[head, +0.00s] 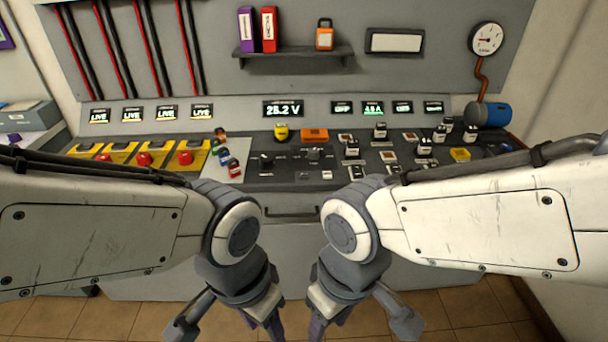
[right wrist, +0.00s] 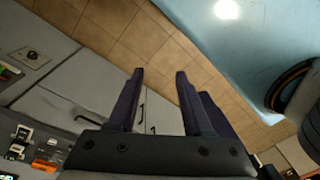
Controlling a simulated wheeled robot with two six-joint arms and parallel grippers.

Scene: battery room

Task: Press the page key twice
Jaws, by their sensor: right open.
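The control desk (head: 290,213) carries a lit display (head: 283,109) reading about 25.2 V. Several small keys and switches sit on the dark panel below it, including a pale key (head: 327,175) and a grey one (head: 304,176). I cannot tell which is the page key; the labels are too small. My right gripper (head: 318,325) hangs low in front of the desk, apart from the panel. In the right wrist view its two dark fingers (right wrist: 160,73) are spread and empty. My left gripper (head: 275,325) hangs beside it, its tips cut off by the frame edge.
Yellow plates with red buttons (head: 144,159) lie at the left of the desk. Black switches (head: 380,132) crowd the right. A shelf (head: 293,53) holds binders and a padlock. A drawer handle (head: 292,213) crosses the desk front.

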